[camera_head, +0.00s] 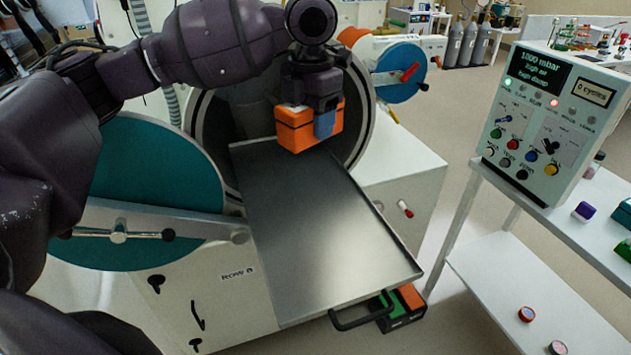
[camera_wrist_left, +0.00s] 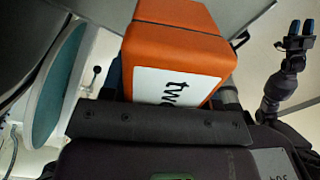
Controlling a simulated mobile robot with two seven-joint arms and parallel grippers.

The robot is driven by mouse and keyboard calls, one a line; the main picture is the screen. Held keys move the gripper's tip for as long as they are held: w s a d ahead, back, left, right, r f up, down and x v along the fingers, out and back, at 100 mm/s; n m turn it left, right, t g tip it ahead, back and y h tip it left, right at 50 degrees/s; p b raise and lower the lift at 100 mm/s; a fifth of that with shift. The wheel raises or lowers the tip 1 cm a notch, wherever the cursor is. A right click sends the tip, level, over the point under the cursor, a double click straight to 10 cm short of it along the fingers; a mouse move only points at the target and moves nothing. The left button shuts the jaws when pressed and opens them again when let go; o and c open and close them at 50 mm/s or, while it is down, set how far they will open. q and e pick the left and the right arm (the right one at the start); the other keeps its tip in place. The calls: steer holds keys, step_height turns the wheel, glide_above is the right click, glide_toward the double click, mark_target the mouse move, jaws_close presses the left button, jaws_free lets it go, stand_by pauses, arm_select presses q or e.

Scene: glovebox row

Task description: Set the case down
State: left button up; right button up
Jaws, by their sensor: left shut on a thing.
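An orange case (camera_head: 295,134) with a dark band is held at the far end of the grey metal tray (camera_head: 318,235), in front of the round chamber opening. My left gripper (camera_head: 322,122) comes down from above and is shut on the case; one blue fingertip shows against its side. I cannot tell whether the case's underside touches the tray. In the left wrist view the case (camera_wrist_left: 172,48) fills the upper middle and shows a white label with partly hidden letters. My right gripper (camera_wrist_left: 299,36) shows at the upper right of that view, empty, with blue fingertips apart.
The tray is bare towards its near end and has a low rim. The teal round door (camera_head: 150,190) stands open at left. A control box (camera_head: 550,120) stands on a white shelf at right. Green and orange items (camera_head: 402,302) sit below the tray's near corner.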

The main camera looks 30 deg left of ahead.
arm_select(q)
steer(key=shift+w, duration=0.25)
steer(key=shift+f, duration=0.45)
step_height(320, 180, down, 7)
glide_above(313, 216)
step_height(313, 216, down, 7)
step_height(313, 216, down, 5)
steer(key=shift+r, duration=0.15)
steer(key=shift+f, duration=0.25)
arm_select(e)
steer(key=shift+s+d+f, duration=0.1)
steer(key=shift+s+f, duration=0.2)
steer(key=shift+f, duration=0.2)
